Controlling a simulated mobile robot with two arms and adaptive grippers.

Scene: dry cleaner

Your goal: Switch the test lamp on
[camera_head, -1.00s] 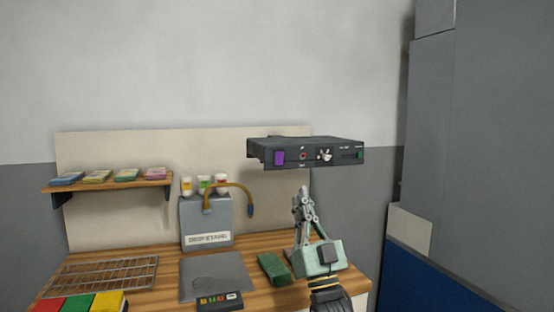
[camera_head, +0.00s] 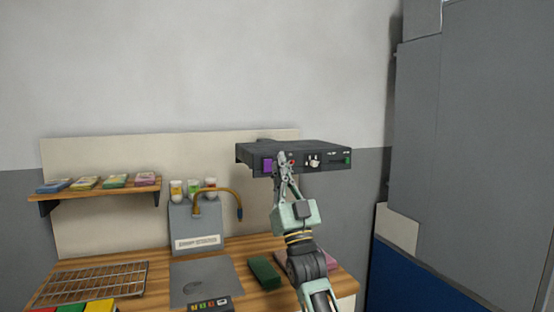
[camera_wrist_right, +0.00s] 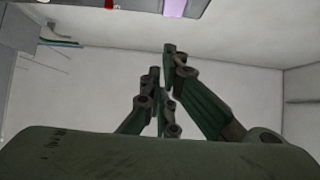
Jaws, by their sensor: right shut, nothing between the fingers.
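A black control box (camera_head: 325,163) is mounted on the wall above the bench. Its front has a purple square (camera_head: 267,165), a small red control (camera_head: 292,161), a white knob (camera_head: 313,161) and a green part (camera_head: 347,160) at the right end. I cannot tell which of these is the test lamp or its switch. My right gripper (camera_head: 284,156) is shut and empty, its tips in front of the box between the purple square and the red control; contact is unclear. In the right wrist view, the purple square (camera_wrist_right: 174,8) and red control (camera_wrist_right: 108,4) show at the top edge, beyond the fingers (camera_wrist_right: 168,50).
Below is a wooden bench with a wire rack (camera_head: 95,284), a grey plate (camera_head: 200,277), a green block (camera_head: 265,273) and a grey container (camera_head: 195,226) with a bent hose. A shelf (camera_head: 95,190) holds several coloured packs at left. Grey cabinets (camera_head: 445,140) stand at right.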

